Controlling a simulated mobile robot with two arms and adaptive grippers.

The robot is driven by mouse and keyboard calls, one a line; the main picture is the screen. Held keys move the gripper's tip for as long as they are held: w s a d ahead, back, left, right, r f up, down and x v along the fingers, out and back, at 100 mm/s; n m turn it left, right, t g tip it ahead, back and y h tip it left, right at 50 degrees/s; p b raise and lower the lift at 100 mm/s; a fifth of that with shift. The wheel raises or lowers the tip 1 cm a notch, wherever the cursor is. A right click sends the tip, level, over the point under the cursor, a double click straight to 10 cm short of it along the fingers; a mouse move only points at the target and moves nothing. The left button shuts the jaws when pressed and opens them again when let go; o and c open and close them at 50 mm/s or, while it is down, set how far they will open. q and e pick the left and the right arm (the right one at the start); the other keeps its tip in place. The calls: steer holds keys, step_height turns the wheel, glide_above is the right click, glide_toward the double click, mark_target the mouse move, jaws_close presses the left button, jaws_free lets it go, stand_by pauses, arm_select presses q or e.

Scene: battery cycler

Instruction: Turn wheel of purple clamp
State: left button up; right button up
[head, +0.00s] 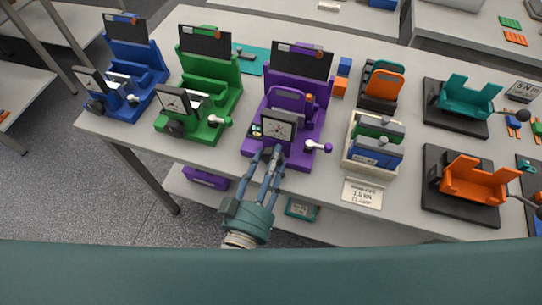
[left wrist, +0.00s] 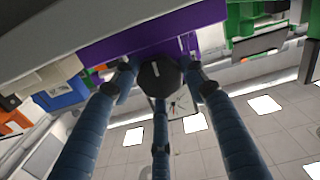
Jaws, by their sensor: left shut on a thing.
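My left gripper (head: 271,154) reaches up to the clamp's front, just below the gauge. In the left wrist view the clamp's purple body (left wrist: 150,35) is above, and the dark round wheel (left wrist: 161,77), with a white mark, sits between the fingers. The left gripper is shut on this wheel. In the head view the fingers hide the wheel. My right gripper is not in view.
A green clamp (head: 210,80) and a blue clamp (head: 135,65) stand to the left. A cream bin (head: 347,155) with packs and a label card (head: 362,193) are close on the right. Teal and orange cradles on black bases stand further right.

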arm_select(q)
steer(key=shift+w+a+r+n, duration=0.1)
steer(key=shift+w+r+n, duration=0.1)
steer(key=shift+r+n, duration=0.15)
steer(key=shift+r, duration=0.1)
steer(key=o, duration=1.1)
steer(key=shift+s, duration=0.1)
steer(key=shift+s+a+f, duration=0.1)
steer(key=shift+s+f, duration=0.2)
steer(key=shift+s, duration=0.15)
steer(key=v, duration=1.1)
steer(key=shift+a+r, duration=0.1)
